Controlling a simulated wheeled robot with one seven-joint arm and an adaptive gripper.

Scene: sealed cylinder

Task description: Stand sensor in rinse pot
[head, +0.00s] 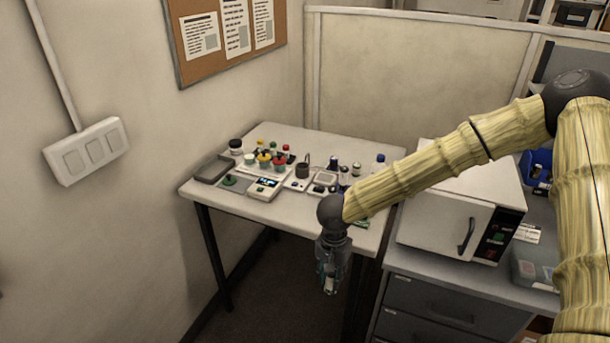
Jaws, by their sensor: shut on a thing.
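My gripper (331,280) hangs pointing down in front of the table's front right edge, below the level of the tabletop. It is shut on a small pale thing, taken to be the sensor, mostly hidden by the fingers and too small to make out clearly. A small dark pot (303,171) stands in the middle of the table, behind and left of my gripper. It may be the rinse pot, but I cannot tell for sure. The pot is apart from my gripper.
A white oven (446,222) stands on grey drawers (440,308) at the right. The wall is close at left.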

